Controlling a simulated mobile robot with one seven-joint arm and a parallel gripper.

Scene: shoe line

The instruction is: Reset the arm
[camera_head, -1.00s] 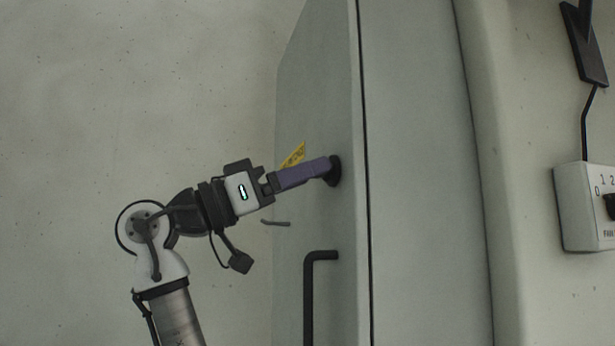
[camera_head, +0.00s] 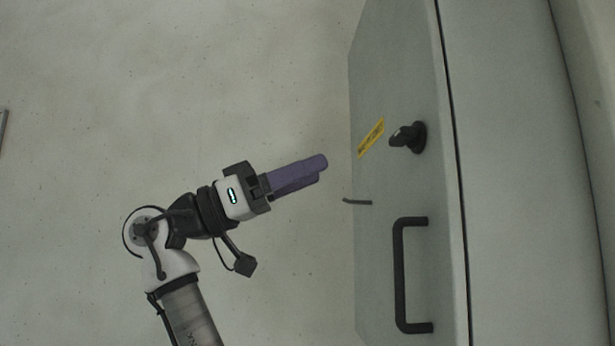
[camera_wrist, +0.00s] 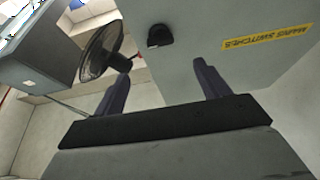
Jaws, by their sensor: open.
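My gripper (camera_head: 322,168) has purple fingers and is held out in front of the plain wall, to the left of the grey cabinet door. In the wrist view my gripper (camera_wrist: 160,75) shows its two fingers spread apart with nothing between them. A black rotary knob (camera_head: 408,137) sits on the cabinet door, to the right of the fingertips and clear of them. The knob also shows in the wrist view (camera_wrist: 159,36), beyond the fingers.
The grey cabinet (camera_head: 395,60) carries a yellow label (camera_head: 371,138), a black bar handle (camera_head: 400,280) and a small peg (camera_head: 357,202). In the wrist view a black fan (camera_wrist: 101,50) stands beyond the left finger. Open space lies left of the cabinet.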

